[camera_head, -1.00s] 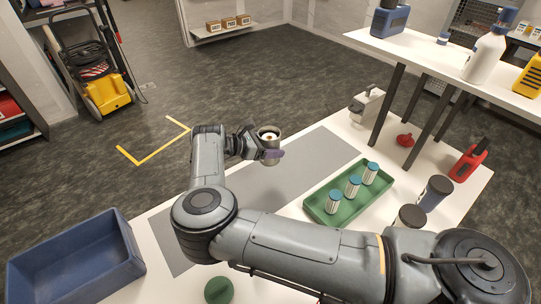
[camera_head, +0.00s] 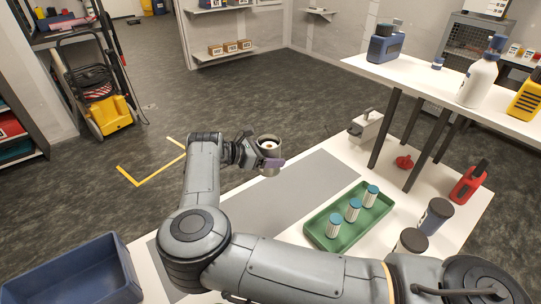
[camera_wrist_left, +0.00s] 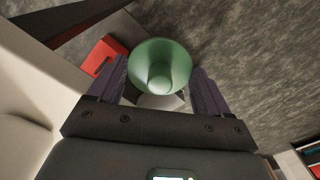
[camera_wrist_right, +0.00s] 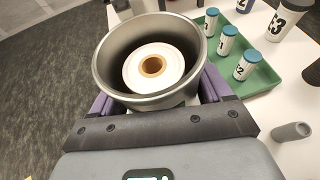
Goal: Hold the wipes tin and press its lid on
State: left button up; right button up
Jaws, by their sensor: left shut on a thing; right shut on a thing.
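The grey metal wipes tin (camera_head: 268,148) is upright in my right gripper (camera_head: 259,158), at the far end of the grey mat. In the right wrist view the purple fingers are shut around the tin (camera_wrist_right: 150,102). Its top is open, and a white wipes roll (camera_wrist_right: 172,72) with a brown core sits inside. In the left wrist view my left gripper (camera_wrist_left: 162,88) is shut on the round green lid (camera_wrist_left: 160,55), which has a rounded stem in its middle. The left gripper and lid are out of the head view, apart from the tin.
A green tray (camera_head: 318,236) with several blue-capped canisters stands right of the grey mat (camera_head: 300,187). A blue bin (camera_head: 70,272) is at the lower left. Dark-lidded containers (camera_head: 436,216), a red bottle (camera_head: 468,183) and a raised shelf (camera_head: 425,62) are on the right.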

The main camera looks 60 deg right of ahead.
jog(key=o, duration=0.5)
jog(key=shift+r, duration=0.1)
jog(key=c, duration=0.8)
